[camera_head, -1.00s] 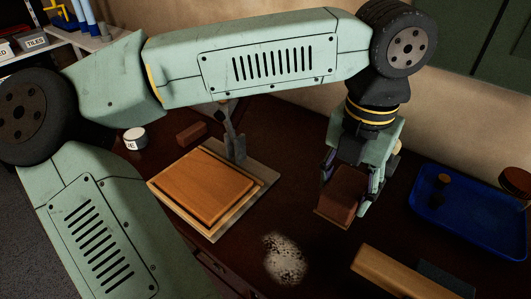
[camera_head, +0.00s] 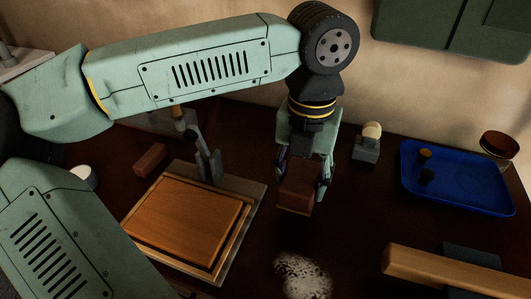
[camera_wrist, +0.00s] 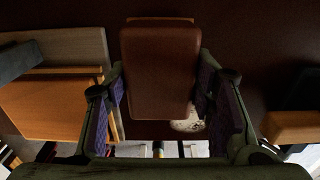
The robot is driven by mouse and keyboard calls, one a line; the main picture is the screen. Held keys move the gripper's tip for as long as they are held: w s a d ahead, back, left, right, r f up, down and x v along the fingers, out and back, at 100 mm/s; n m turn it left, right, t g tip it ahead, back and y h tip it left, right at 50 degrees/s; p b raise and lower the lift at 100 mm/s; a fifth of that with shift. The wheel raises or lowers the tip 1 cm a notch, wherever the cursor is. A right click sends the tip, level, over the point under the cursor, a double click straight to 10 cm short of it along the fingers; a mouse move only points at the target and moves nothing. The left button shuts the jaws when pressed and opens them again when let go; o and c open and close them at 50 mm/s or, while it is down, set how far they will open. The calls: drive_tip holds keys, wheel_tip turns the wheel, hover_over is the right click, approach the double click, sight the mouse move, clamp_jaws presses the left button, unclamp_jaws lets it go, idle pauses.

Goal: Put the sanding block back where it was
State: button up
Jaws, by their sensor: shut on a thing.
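The sanding block (camera_head: 297,190) is a reddish-brown block with a paler layer along its lower edge. My gripper (camera_head: 304,182) is shut on it, with one finger on each side. The block appears held above the dark bench, behind a pale speckled dust patch (camera_head: 303,276) and right of the tilted wooden door (camera_head: 188,220). In the wrist view, the sanding block (camera_wrist: 160,65) sits between both fingers. Part of the dust patch (camera_wrist: 187,126) shows below its lower right corner. The gap beneath the block is hard to judge.
A blue tray (camera_head: 460,203) with small dark pieces lies at right. A wooden bar (camera_head: 440,272) lies at front right. A grey block with a cream knob (camera_head: 368,146) stands behind. Another reddish block (camera_head: 151,159) and a white tin (camera_head: 82,177) are at left.

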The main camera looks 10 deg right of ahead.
drive_tip(key=w+p, duration=0.1)
drive_tip(key=w, duration=0.2)
drive_tip(key=w+a, duration=0.1)
drive_tip(key=w, duration=0.3)
drive_tip(key=w+a+f+p, duration=0.1)
drive_tip(key=w, duration=0.3)
drive_tip(key=shift+w+p, duration=0.15)
drive_tip(key=shift+p, duration=0.15)
drive_tip(key=f, duration=0.1)
drive_tip(key=w+f+p, duration=0.1)
drive_tip(key=shift+a+f, duration=0.1)
drive_tip(key=shift+f, duration=0.75)
drive_tip(key=shift+f, duration=0.25)
drive_tip(key=o, duration=1.1)
drive_tip(key=shift+r, duration=0.1)
wheel_tip(320, 180, up, 12)
drive_tip(key=b, duration=0.1)
drive_tip(key=shift+r, duration=0.2)
